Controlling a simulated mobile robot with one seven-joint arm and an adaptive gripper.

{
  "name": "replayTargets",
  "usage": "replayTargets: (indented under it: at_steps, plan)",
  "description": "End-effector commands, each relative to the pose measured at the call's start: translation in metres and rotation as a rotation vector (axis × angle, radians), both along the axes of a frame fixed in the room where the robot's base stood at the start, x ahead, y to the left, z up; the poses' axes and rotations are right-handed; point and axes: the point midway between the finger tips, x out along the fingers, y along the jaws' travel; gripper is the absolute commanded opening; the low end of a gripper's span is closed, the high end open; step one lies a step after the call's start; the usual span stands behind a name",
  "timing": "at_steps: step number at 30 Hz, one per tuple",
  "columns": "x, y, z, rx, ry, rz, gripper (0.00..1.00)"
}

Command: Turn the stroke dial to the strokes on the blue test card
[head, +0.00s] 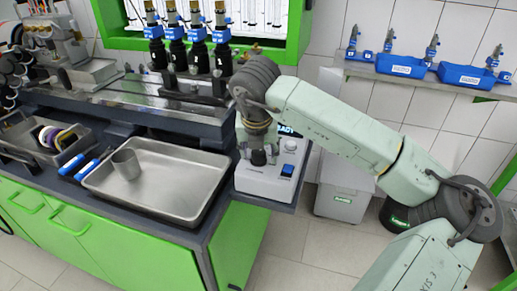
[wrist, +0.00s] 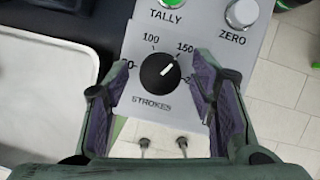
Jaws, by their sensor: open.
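The black stroke dial (wrist: 160,71) sits on a grey panel marked STROKES. Its white pointer line aims up and right, about at the 150 mark; 100 is at its upper left, and the outer marks are partly hidden by the fingers. My gripper (wrist: 165,66) is open, with one finger on each side of the dial; I cannot tell whether they touch it. In the head view my gripper (head: 258,156) is over the white control box (head: 262,182) and hides the dial. I cannot make out a blue test card for certain; a small blue patch (head: 287,170) shows on the box.
A green TALLY button (wrist: 171,3) and a grey ZERO button (wrist: 242,12) are above the dial. A metal tray (head: 165,195) with a grey cup (head: 126,163) lies left of the box. Blue bins (head: 400,66) stand on a shelf at the right.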

Motion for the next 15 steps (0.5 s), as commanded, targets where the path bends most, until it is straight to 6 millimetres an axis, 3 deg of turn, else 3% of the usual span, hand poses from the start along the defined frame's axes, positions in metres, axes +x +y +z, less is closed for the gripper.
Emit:
replayTargets:
  at_steps: [3,15]
  plan:
    - [-0.0001,0.0,0.0,0.0,0.0,0.0,0.51]
    - [-0.0002,0.0,0.0001,0.0,0.001,0.0,0.24]
